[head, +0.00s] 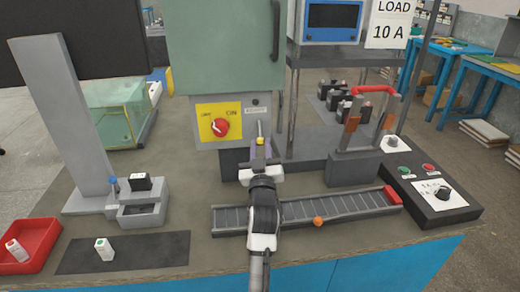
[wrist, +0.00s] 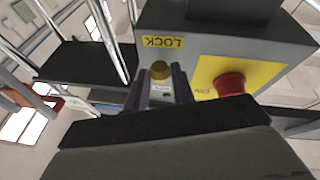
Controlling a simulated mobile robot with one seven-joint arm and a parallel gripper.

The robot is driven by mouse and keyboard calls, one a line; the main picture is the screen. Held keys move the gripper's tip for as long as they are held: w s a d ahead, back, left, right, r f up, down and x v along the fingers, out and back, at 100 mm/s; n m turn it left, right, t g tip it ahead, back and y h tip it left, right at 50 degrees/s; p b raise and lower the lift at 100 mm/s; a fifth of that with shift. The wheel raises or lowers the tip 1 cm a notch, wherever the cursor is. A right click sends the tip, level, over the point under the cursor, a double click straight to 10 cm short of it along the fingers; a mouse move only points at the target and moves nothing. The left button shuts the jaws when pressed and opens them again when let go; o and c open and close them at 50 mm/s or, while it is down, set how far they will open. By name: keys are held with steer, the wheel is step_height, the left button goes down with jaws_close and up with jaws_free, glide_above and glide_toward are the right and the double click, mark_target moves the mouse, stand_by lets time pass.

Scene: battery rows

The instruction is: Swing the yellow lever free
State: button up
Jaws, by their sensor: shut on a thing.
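The yellow lever (head: 260,139) is a small peg on the front of the grey switch box, below a label. Its round yellow end (wrist: 160,70) shows in the wrist view under the LOCK label (wrist: 163,42). My gripper (head: 260,149) reaches up to it from the front. In the wrist view the two purple fingers (wrist: 161,84) stand on either side of the yellow end and are shut on the lever. Most of the lever's shaft is hidden between the fingers.
A red rotary knob (head: 220,127) on a yellow plate sits just left of the lever; it is close right in the wrist view (wrist: 231,84). A ribbed rail (head: 340,203) with an orange ball (head: 318,221) lies below my arm. Two upright posts (head: 350,125) stand at right.

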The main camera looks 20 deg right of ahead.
steer(key=o, duration=1)
steer(key=r+b+v, duration=0.1)
steer(key=v, duration=0.4)
steer(key=r+b+v, duration=0.1)
steer(key=v, duration=0.5)
steer(key=s+r+b+v, duration=0.1)
steer(key=b+v, duration=0.1)
steer(key=v, duration=0.3)
steer(key=shift+s+a+r, duration=0.25)
steer(key=shift+s+r, duration=0.05)
